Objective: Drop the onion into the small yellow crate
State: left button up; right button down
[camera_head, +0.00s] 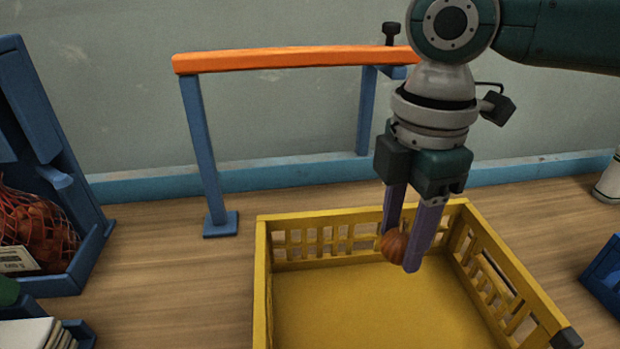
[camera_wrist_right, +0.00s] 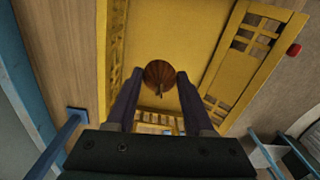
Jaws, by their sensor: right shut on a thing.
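The onion (camera_head: 394,246) is round and brown. My right gripper (camera_head: 404,255) is shut on it and holds it over the yellow crate (camera_head: 262,290), near its back wall. In the right wrist view the onion (camera_wrist_right: 160,74) sits between the two fingertips of my right gripper (camera_wrist_right: 158,82), with the crate (camera_wrist_right: 244,50) behind it. The part of the crate floor that shows is bare; its front is cut off by the picture's lower edge. My left gripper is not in view.
A blue frame with an orange bar (camera_head: 290,60) stands behind the crate. A blue rack (camera_head: 65,265) with a net sack of onions (camera_head: 32,225) stands at the left. A blue bin (camera_head: 605,275) is at the right edge. Bare wooden table shows left of the crate.

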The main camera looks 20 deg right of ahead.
jog(key=shift+c, duration=1)
grip_release()
notch_tip(320, 180, up, 10)
jog(key=shift+p, duration=0.45)
